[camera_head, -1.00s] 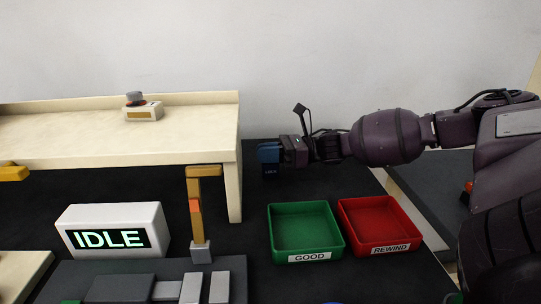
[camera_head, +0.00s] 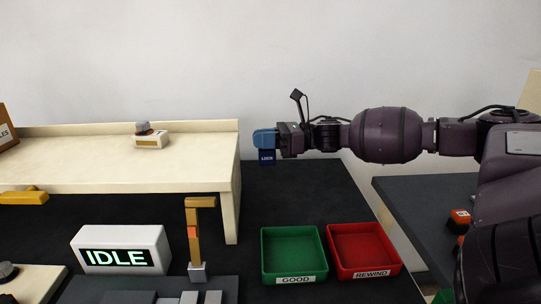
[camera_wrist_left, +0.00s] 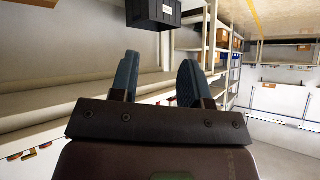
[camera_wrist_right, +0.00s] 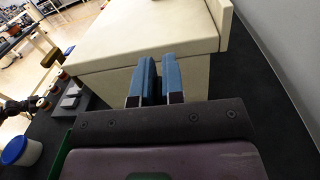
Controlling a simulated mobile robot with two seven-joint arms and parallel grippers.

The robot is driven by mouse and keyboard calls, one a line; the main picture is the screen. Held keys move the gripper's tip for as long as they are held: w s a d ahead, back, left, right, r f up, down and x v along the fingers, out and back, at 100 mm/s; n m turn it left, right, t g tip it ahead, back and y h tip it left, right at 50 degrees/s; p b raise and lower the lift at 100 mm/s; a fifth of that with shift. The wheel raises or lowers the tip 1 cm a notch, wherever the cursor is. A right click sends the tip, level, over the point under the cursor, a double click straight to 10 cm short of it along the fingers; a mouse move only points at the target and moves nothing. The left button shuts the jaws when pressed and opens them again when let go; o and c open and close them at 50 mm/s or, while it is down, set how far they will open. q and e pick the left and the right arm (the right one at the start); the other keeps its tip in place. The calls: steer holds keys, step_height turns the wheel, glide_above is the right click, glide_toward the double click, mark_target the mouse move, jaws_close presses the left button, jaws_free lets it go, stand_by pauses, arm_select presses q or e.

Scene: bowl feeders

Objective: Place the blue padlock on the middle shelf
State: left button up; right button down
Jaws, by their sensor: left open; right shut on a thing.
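The blue padlock (camera_head: 267,157), its body marked LOCK, hangs below the fingertips of my right gripper (camera_head: 265,138) in the head view. My right gripper is shut on it, just right of the cream shelf unit (camera_head: 120,172) and about level with its top board. In the right wrist view the blue fingers (camera_wrist_right: 160,80) are close together and point at the cream shelf unit (camera_wrist_right: 140,40); the padlock cannot be made out there. My left gripper (camera_wrist_left: 155,80) is open and empty in the left wrist view, and is not seen in the head view.
A yellow object (camera_head: 22,197) shows at the left below the board's edge. A green GOOD tray (camera_head: 292,254) and a red REWIND tray (camera_head: 363,250) lie below my right arm. An IDLE sign (camera_head: 121,250) stands at front left.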

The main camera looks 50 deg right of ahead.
step_height(320, 180, up, 9)
steer(key=shift+r+p, duration=0.1)
steer(key=shift+p, duration=1.1)
